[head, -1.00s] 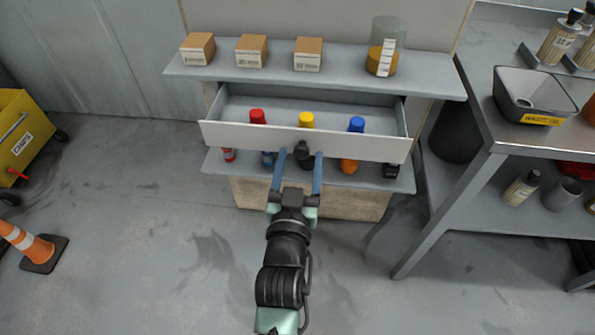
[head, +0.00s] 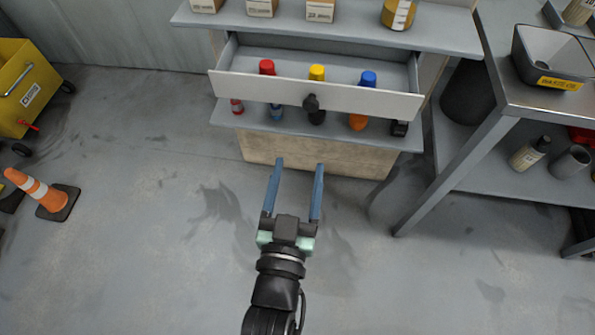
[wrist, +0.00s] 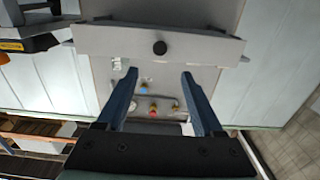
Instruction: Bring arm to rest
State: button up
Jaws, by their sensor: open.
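My gripper (head: 298,165) is open and empty in the head view, its two blue fingers apart over the floor in front of the cabinet. It also shows in the wrist view (wrist: 160,75), with nothing between the fingertips. The drawer (head: 318,94) of the cabinet is pulled out, and its dark round knob (head: 310,102) stands clear of my fingers. In the wrist view the knob (wrist: 160,47) shows beyond the fingertips.
Red (head: 267,67), yellow (head: 317,72) and blue (head: 369,78) caps show at the drawer. A steel table (head: 480,140) with a black tray (head: 548,65) stands right. A traffic cone (head: 38,190) and yellow cart (head: 25,90) are left. The floor (head: 150,250) around my arm is clear.

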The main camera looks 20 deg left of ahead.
dwell(0.5)
jog(key=w+d+r+m+t+h, duration=0.1)
jog(key=w+d+r+t, duration=0.15)
jog(key=r, duration=0.65)
jog(key=w+d+r+t+h, duration=0.15)
jog(key=w+r, duration=0.25)
jog(key=r, duration=0.6)
jog(key=w+d+r+m+t, duration=0.1)
jog(key=w+d+r, duration=0.2)
jog(key=r, duration=0.6)
jog(key=s+d+r+m+t+h, duration=0.1)
jog(key=s+d+r+t, duration=0.3)
jog(key=r, duration=0.8)
jog(key=s+d+r+t+h, duration=0.15)
jog(key=s+r, duration=0.35)
jog(key=r, duration=0.6)
notch_tip(320, 180, up, 18)
jog(key=p, duration=1.8)
jog(key=shift+w+a+f, duration=0.15)
jog(key=shift+w+f, duration=0.05)
jog(key=shift+f, duration=0.05)
jog(key=shift+g, duration=0.25)
